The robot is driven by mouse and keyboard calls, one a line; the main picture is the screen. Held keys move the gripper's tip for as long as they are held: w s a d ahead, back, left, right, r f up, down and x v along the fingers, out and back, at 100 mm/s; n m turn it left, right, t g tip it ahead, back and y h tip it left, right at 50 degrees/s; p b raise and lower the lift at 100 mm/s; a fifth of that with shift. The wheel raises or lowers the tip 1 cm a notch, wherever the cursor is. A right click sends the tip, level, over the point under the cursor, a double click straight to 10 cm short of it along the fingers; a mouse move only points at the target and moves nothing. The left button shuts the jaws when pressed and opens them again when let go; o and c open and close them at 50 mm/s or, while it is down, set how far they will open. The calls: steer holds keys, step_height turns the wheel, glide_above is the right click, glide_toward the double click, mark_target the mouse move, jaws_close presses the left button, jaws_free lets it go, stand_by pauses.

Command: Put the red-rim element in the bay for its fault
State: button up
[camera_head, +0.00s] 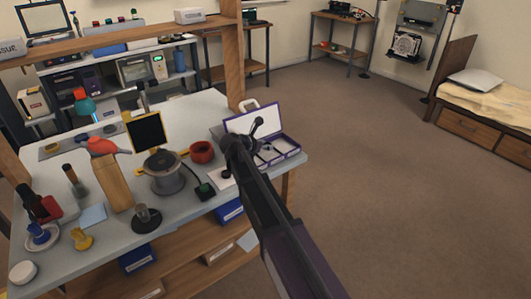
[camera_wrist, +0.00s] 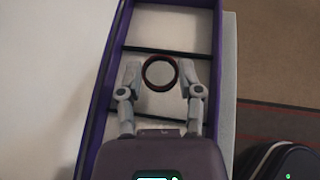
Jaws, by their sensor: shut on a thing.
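The red-rim element (camera_wrist: 160,88) is a small clear disc with a dark red rim, between my fingertips in the wrist view. My gripper (camera_wrist: 160,74) is shut on it, one finger on each side. Below it is a purple-walled case (camera_wrist: 210,35) with pale bays split by dark dividers. The element appears over the middle bay, between two dividers; its height above the floor is unclear. In the head view the open case (camera_head: 289,156) with its raised white lid lies at the bench's right end. My arm hides part of it and the element.
A red cup-like thing (camera_head: 202,152), a grey round pot (camera_head: 163,178) and a black screen on a stand (camera_head: 147,131) stand left of the case. Several tools crowd the bench's left side. Open floor (camera_head: 370,160) lies right of the bench.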

steer(key=shift+f+b, duration=1)
steer(key=shift+f, duration=0.3)
steer(key=shift+f, duration=0.15)
steer(key=o, duration=0.9)
steer(key=shift+r, duration=0.25)
steer(key=shift+s+a+r+p, duration=0.2)
steer(key=shift+p, duration=0.1)
steer(key=p+v, duration=0.4)
steer(key=v, duration=0.5)
steer(key=shift+s+a+r+p, duration=0.2)
steer(key=shift+a+p, duration=0.1)
steer(key=shift+p, duration=0.1)
steer(key=shift+s+a+r, duration=0.25)
steer(key=shift+s+a, duration=0.2)
steer(key=shift+a, duration=0.1)
